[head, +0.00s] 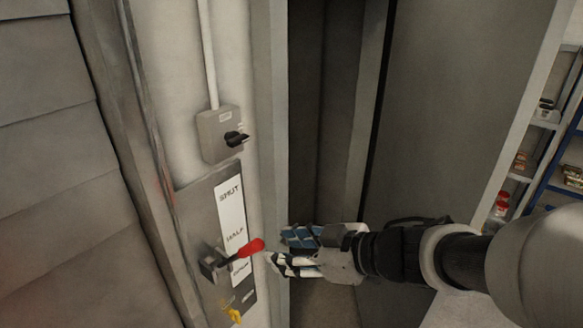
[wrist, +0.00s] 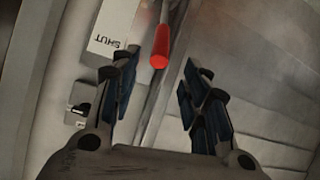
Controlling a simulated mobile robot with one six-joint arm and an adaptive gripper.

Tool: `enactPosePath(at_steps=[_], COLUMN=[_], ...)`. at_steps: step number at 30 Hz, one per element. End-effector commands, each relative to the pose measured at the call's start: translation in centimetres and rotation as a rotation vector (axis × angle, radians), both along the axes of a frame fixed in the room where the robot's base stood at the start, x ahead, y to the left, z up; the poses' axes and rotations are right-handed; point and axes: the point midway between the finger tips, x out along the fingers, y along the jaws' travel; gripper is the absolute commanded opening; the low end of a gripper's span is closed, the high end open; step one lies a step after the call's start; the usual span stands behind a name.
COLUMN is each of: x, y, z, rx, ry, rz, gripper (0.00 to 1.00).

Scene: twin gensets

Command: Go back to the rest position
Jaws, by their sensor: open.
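My gripper (head: 284,250) is open and empty, just right of the red-handled lever (head: 250,247) in the head view. The lever sticks out from a grey wall plate (head: 196,204) with a white label strip (head: 231,205) reading SHUT at the top and HALF lower down. The red tip lies just below the word HALF in the picture. In the wrist view the red tip (wrist: 160,50) shows ahead, between the spread fingers (wrist: 155,85). The fingers do not close on it; a small gap appears between them and the tip.
A grey box with a black rotary switch (head: 237,139) is on the wall above the plate. A yellow tag (head: 232,312) hangs below the lever. A tall grey panel (head: 455,100) stands behind my arm. Shelves with goods (head: 545,125) are at the far right.

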Motion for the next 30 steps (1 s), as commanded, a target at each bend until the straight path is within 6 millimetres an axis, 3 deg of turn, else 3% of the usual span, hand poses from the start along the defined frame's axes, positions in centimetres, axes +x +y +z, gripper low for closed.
enactPosePath(at_steps=[5,8,12,15,19,23,26,30], x=[1.2,3.2,5.3,5.0,2.4,-2.1,-6.4,-12.1], y=[-0.8,-2.9,-8.2,-12.4,-17.1,-19.8,-20.1,-18.3], z=[-0.7,-1.9,-4.0,-6.1,-10.1,-15.7,-20.8,-27.0], rx=[-0.019,-0.06,-0.139,-0.191,-0.243,-0.273,-0.279,-0.27], ry=[-0.041,-0.114,-0.199,-0.203,-0.129,0.025,0.185,0.413], rz=[-0.062,-0.197,-0.477,-0.677,-0.903,-1.067,-1.138,-1.146], gripper=[0.42,0.42,0.42,0.42,0.42,0.42,0.42,0.42])
